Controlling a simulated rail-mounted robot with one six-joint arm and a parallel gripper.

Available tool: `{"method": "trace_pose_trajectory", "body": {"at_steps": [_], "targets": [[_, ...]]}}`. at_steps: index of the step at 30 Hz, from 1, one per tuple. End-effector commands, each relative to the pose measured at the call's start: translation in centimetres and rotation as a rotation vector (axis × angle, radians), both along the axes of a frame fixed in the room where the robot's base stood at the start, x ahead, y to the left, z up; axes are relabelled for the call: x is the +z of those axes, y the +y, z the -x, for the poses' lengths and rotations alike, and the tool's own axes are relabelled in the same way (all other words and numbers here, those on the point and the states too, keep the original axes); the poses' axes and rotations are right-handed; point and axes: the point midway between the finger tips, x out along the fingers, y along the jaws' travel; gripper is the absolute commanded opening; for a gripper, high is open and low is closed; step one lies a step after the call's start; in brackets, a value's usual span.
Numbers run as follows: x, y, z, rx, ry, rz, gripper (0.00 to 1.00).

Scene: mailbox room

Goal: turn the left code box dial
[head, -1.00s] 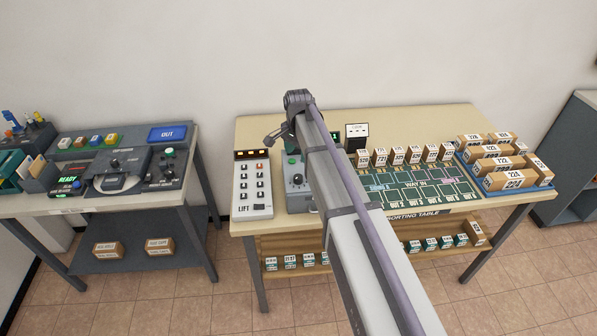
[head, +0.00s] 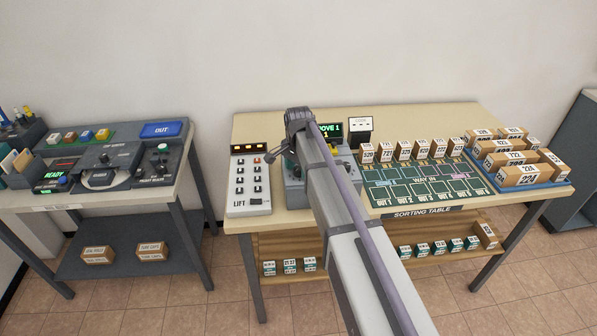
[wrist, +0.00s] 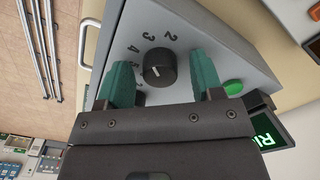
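A grey code box (head: 294,193) stands on the sorting table, mostly hidden behind my arm in the head view. My gripper (wrist: 163,72) is open, with one teal finger on each side of the dial and a visible gap to each. I cannot tell how far the fingertips reach down along the dial.
A green button (wrist: 233,88) sits right beside the right finger. A lift panel (head: 249,180) stands just left of the box. A lit green display (head: 331,130) stands behind it. Sorting mat (head: 425,185) and boxes (head: 515,170) lie to the right.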

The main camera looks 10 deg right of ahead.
Motion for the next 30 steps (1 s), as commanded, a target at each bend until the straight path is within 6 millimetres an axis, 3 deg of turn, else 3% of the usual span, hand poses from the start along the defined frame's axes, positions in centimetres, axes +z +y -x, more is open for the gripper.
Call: {"method": "trace_pose_trajectory", "body": {"at_steps": [2,15,30], "targets": [[0.04,0.0,0.0,0.0,0.0,0.0,0.54],[0.03,-0.01,0.01,0.0,0.0,0.0,0.12],[0.02,0.0,0.01,0.117,0.0,0.0,0.11]]}}
